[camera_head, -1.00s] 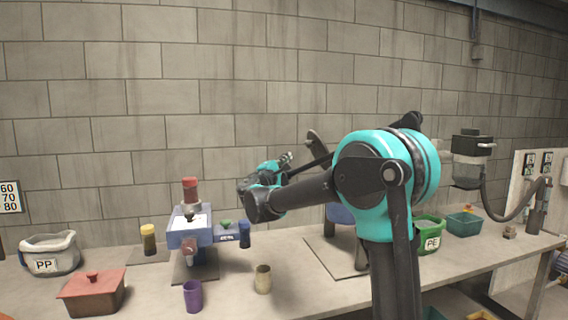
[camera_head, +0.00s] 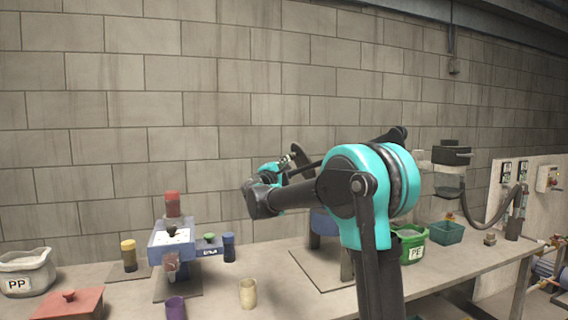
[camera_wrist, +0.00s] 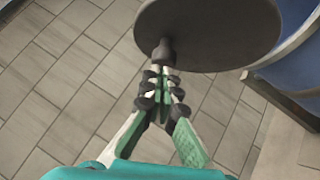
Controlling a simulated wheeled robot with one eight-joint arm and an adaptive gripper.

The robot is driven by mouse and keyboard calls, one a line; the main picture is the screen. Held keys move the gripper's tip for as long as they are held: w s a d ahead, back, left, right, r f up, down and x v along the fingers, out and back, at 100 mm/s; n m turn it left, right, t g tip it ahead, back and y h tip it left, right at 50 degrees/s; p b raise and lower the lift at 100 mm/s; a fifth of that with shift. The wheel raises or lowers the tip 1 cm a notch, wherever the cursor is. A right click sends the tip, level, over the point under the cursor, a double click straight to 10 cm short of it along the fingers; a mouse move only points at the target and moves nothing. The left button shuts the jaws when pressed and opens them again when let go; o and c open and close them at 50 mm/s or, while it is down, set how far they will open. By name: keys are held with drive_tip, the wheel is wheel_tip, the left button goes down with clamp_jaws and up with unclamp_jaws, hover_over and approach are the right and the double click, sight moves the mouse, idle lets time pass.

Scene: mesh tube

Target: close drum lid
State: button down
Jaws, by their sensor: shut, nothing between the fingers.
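The drum lid is a dark round disc (camera_wrist: 215,32) with a short knob at its edge in the wrist view. In the head view the lid (camera_head: 301,156) stands tilted up above the blue drum (camera_head: 322,226), which is mostly hidden behind my arm. The drum's blue side also shows at the right of the wrist view (camera_wrist: 298,62). My gripper (camera_wrist: 163,82) is shut and empty, its fingertips right at the knob; I cannot tell whether they touch. In the head view my gripper (camera_head: 290,162) is small and beside the lid.
The drum stands on a bench (camera_head: 225,297). A purple cup (camera_head: 175,308), a beige cup (camera_head: 248,293) and a blue-and-white machine (camera_head: 172,240) stand to the left. A green PE bin (camera_head: 413,246) and a teal bin (camera_head: 447,232) are to the right.

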drive_tip(key=shift+w+d+r+m+g, duration=0.15)
drive_tip(key=shift+d+r+m+g, duration=0.2)
drive_tip(key=shift+d+r+m, duration=0.15)
drive_tip(key=shift+w+d+r+m+g, duration=0.15)
drive_tip(key=shift+d+r+m+g, duration=0.25)
drive_tip(key=shift+r, duration=0.2)
drive_tip(key=d+r+m+g, duration=0.1)
drive_tip(key=d, duration=0.1)
drive_tip(key=w+d+r+m+g+y, duration=0.1)
drive_tip(key=d, duration=0.1)
drive_tip(key=d+r+m+g+y, duration=0.1)
drive_tip(key=d, duration=0.1)
drive_tip(key=shift+w+d+r+m, duration=0.1)
drive_tip(key=shift+w+d+m, duration=0.1)
drive_tip(key=shift+w+m, duration=0.15)
drive_tip(key=w+d+f+m+g+y, duration=0.2)
drive_tip(key=d+f+m+y, duration=0.1)
drive_tip(key=d, duration=0.5)
drive_tip(key=w+d+f+m+g+y, duration=0.2)
drive_tip(key=d+f+y, duration=0.3)
drive_tip(key=d, duration=0.4)
drive_tip(key=shift+w+d+f+m+g+y, duration=0.2)
drive_tip(key=shift+w+m+g+y, duration=0.1)
drive_tip(key=shift+m+g+y, duration=0.45)
